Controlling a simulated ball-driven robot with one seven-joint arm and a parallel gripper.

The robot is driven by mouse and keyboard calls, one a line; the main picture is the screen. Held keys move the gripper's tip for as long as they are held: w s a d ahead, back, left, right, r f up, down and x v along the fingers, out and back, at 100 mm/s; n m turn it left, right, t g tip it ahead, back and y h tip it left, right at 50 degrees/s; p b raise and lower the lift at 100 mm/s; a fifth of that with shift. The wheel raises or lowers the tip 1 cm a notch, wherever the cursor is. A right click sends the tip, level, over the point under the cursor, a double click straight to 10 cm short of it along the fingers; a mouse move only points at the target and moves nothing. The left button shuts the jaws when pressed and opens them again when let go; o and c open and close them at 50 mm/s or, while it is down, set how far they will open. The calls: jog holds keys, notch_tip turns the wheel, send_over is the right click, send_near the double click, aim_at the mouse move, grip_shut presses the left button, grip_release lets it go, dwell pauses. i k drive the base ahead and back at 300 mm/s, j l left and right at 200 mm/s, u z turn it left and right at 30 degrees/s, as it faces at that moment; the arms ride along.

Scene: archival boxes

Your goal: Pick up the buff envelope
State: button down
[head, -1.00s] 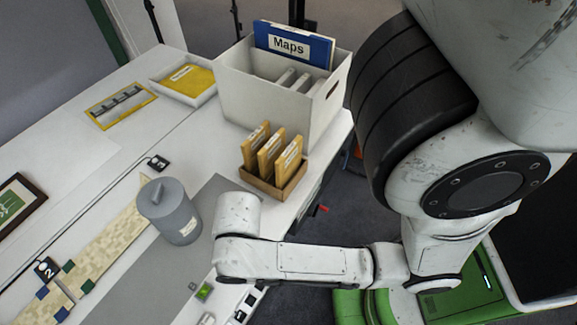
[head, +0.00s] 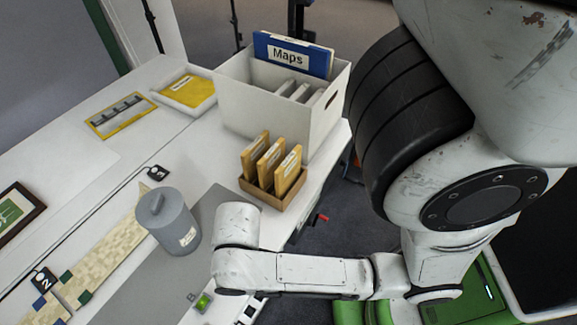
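Several buff or yellow envelopes are in view. Three tan-yellow labelled ones, including the front-right one (head: 288,172), stand upright and slightly tilted in a small brown open box (head: 262,193). A flatter yellow one with a white label (head: 191,88) lies in a shallow white tray (head: 163,99) at the back left. I cannot tell which one the task means. My white arm crosses the lower right, and its far visible end stands over the table just in front of the brown box. My gripper is hidden behind or below that end.
A large white box (head: 240,107) with a blue "Maps" folder (head: 290,56) and grey folders stands behind the brown box. A grey lidded canister (head: 170,225) stands left of my arm on a grey mat (head: 140,285). The table's right edge is close to the brown box.

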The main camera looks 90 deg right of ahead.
aim_at(286, 175)
jog(key=j+z, duration=0.1)
jog(key=z, duration=0.35)
jog(key=j+z, duration=0.15)
jog(key=z, duration=0.25)
jog(key=j+z, duration=0.1)
jog(key=z, duration=0.35)
jog(key=l+z, duration=0.15)
jog(key=z, duration=0.2)
jog(key=i+l+z, duration=0.1)
jog(key=z, duration=0.25)
jog(key=k+l+u, duration=0.1)
jog(key=u, duration=0.2)
jog(key=k+l+u, duration=0.25)
jog(key=i+l, duration=0.05)
jog(key=i, duration=0.05)
